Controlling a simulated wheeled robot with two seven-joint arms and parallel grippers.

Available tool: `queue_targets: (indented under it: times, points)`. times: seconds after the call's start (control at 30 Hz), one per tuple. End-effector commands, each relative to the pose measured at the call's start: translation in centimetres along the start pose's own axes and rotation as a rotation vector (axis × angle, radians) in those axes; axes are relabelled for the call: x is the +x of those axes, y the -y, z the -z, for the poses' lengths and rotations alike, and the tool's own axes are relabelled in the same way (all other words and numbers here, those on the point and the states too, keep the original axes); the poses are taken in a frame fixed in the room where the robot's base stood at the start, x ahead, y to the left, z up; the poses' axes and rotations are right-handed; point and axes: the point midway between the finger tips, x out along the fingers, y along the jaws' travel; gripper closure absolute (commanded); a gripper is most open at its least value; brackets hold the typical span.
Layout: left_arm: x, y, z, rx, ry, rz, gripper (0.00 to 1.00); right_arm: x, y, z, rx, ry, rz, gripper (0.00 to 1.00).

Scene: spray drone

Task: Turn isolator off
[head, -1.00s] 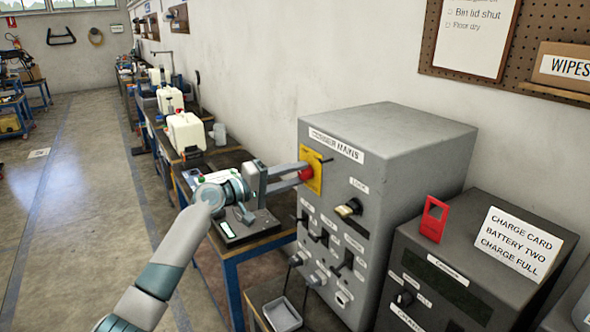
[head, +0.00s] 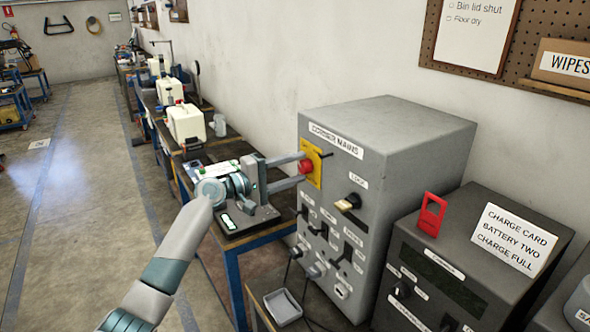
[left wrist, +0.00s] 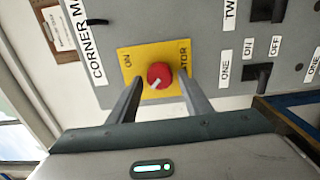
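The isolator is a round red knob (head: 305,167) on a yellow plate (head: 317,170), on the front of the grey box labelled CORNER MAINS (head: 385,140). In the left wrist view the knob (left wrist: 160,75) has a white mark at its edge, and the plate reads ON at the left and ends in ATOR at the right. My left gripper (head: 303,168) is open. Its fingers (left wrist: 160,85) stand on either side of the knob, with a visible gap on each side. My right gripper is out of view.
A dark charger box (head: 470,260) with a red tag (head: 432,215) stands at the right. A bench (head: 235,245) with equipment lies beneath my left arm; a grey tray (head: 283,307) is below.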

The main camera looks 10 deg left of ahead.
Motion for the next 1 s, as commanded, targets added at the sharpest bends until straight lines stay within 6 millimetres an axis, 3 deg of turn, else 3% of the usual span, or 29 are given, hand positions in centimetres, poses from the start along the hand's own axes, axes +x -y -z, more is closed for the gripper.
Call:
queue_targets:
  times: [0.37,0.57,0.77,1.0]
  points:
    - [-0.1,0.1,0.0,0.002,0.001,0.001,0.5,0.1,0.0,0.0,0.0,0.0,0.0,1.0]
    - [-1.2,0.2,0.0,0.004,0.001,0.001,0.5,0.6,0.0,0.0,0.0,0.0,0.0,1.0]
    - [-4.1,0.4,0.1,0.004,-0.001,0.002,0.5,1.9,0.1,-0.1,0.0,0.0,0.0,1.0]
    - [-8.8,0.6,0.0,0.005,-0.001,0.003,0.5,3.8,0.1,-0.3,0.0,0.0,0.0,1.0]
